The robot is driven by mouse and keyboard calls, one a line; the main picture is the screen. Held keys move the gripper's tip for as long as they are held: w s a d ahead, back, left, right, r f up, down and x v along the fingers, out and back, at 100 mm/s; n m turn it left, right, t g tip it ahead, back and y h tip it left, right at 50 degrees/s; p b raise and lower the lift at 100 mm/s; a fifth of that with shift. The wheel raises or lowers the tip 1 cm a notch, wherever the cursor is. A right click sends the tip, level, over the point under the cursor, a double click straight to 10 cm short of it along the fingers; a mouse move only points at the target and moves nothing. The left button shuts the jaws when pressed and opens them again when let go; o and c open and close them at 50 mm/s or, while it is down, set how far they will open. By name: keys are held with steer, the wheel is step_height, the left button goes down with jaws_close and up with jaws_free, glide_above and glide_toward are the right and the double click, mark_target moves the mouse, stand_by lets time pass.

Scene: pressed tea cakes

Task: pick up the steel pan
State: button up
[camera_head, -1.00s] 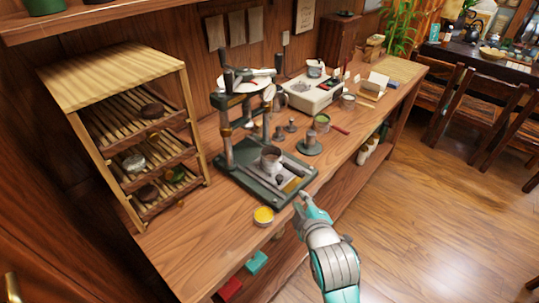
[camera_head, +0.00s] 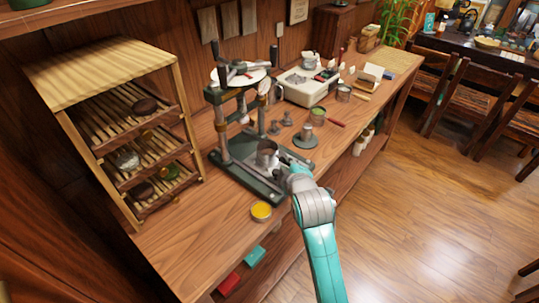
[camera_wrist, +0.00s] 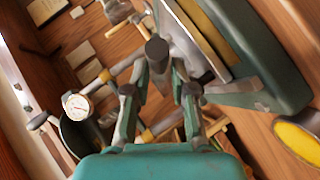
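A shallow steel pan (camera_wrist: 200,48) appears to be the tray lying on the green base of the press; in the head view (camera_head: 280,173) my gripper partly covers it. A dark upright knob (camera_wrist: 157,50) shows beside the pan's edge in the wrist view; whether it is fixed to the pan, I cannot tell. My gripper (camera_head: 292,171) is low over the front edge of the press base. In the wrist view its fingers (camera_wrist: 163,78) are apart, with the knob showing between and beyond them. Contact cannot be made out.
A steel cup (camera_head: 267,153) stands on the press base (camera_head: 235,172). A yellow-filled tin (camera_head: 261,211) sits near the bench front. A slatted rack (camera_head: 110,70) stands left. A white scale (camera_head: 307,86) and small tools are behind to the right.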

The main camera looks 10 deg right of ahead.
steer(key=shift+x, duration=1.6)
jaws_close()
steer(key=shift+r, duration=0.1)
